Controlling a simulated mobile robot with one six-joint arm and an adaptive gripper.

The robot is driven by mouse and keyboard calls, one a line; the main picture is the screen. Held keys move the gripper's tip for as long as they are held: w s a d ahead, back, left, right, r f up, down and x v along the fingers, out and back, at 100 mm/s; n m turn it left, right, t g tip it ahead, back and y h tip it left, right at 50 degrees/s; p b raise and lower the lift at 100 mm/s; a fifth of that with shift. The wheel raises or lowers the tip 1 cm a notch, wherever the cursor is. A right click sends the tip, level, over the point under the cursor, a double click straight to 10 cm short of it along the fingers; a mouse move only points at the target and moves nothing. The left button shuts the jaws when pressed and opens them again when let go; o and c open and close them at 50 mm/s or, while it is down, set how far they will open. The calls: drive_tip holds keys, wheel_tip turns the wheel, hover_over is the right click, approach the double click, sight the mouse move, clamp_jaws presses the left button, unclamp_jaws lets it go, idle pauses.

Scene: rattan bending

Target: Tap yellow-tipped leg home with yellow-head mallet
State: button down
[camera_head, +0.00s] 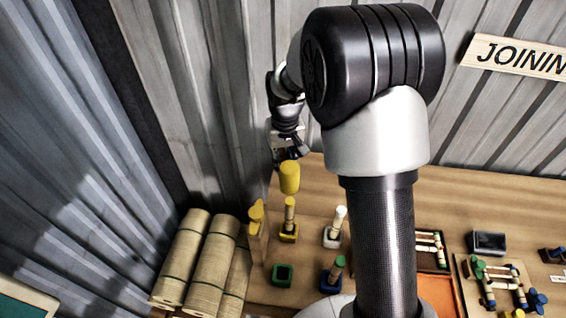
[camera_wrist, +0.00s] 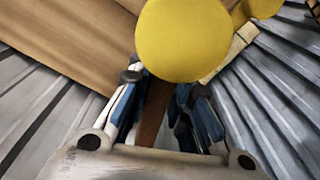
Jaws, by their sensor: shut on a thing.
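My gripper (camera_head: 291,150) is shut on the mallet's handle, and its two fingers also show in the wrist view (camera_wrist: 165,95). The mallet's yellow cylindrical head (camera_head: 289,178) hangs just below the gripper. In the wrist view the head (camera_wrist: 183,38) is a large yellow disc, with the brown handle (camera_wrist: 153,115) between the fingers. The yellow-tipped leg (camera_head: 290,212) stands upright in a yellow socket block (camera_head: 288,234), almost directly under the mallet head in the head view. I cannot tell whether head and leg touch; the head hides what lies beneath it in the wrist view.
A wooden stand with yellow pieces (camera_head: 256,217) is close on the left. A white-tipped leg (camera_head: 337,221), a green-tipped leg (camera_head: 335,268) and a green block (camera_head: 282,275) stand nearby. Rattan rolls (camera_head: 205,260) lean at the left. A corrugated wall (camera_head: 205,90) is close behind.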

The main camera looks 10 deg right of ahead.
wheel_tip(320, 180, down, 3)
drive_tip(key=shift+d+f+b, duration=0.1)
drive_tip(key=shift+b, duration=0.85)
idle(0.5)
drive_tip(key=shift+f+b, duration=1.25)
drive_tip(key=shift+f, duration=0.6)
drive_tip(key=shift+r, duration=0.1)
drive_tip(key=shift+r+p, duration=1.2)
drive_tip(key=shift+r, duration=0.45)
drive_tip(key=shift+s+d+f, duration=0.1)
drive_tip(key=shift+f, duration=0.3)
